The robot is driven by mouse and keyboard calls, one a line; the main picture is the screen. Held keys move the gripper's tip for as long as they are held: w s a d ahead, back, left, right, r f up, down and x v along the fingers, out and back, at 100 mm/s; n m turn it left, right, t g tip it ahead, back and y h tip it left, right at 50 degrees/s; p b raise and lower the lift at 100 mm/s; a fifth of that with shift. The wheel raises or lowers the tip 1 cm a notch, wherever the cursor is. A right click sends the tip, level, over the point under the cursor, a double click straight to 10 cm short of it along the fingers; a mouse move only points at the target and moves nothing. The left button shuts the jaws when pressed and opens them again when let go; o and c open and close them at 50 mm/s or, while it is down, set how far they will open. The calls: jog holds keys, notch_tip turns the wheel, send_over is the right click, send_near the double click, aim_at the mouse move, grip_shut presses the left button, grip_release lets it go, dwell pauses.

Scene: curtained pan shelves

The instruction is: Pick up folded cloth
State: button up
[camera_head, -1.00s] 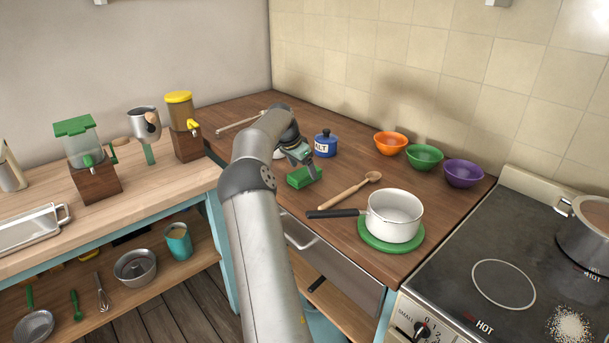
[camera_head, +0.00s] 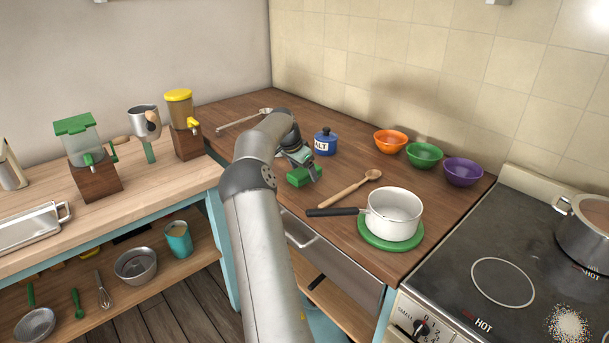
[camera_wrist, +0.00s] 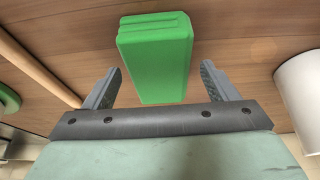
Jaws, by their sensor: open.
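The folded cloth (camera_head: 299,178) is a bright green block with layered edges, lying on the brown wooden counter. In the wrist view the cloth (camera_wrist: 156,58) sits between and just beyond the fingertips, with a gap on each side. My gripper (camera_head: 304,168) is right at the cloth in the head view and hides part of it. In the wrist view my gripper (camera_wrist: 160,75) is open, one finger on each side, with nothing held.
A wooden spoon (camera_head: 349,188) lies right of the cloth. A white saucepan (camera_head: 394,217) stands on a green trivet (camera_head: 393,243). A blue salt jar (camera_head: 325,143) stands behind. Orange (camera_head: 390,141), green (camera_head: 424,155) and purple (camera_head: 463,171) bowls line the wall.

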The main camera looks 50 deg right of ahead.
aim_at(303, 171)
jog(key=c, duration=1.1)
jog(key=shift+o, duration=0.2)
jog(key=shift+r, duration=0.5)
notch_tip(303, 171, up, 3)
jog(key=shift+s+a+r+b, duration=0.1)
jog(key=shift+b, duration=0.2)
jog(key=s+a+r+b, duration=0.4)
jog(key=s+a+r, duration=0.5)
jog(key=s, duration=0.1)
jog(key=shift+a+r, duration=0.15)
jog(key=shift+a, duration=0.1)
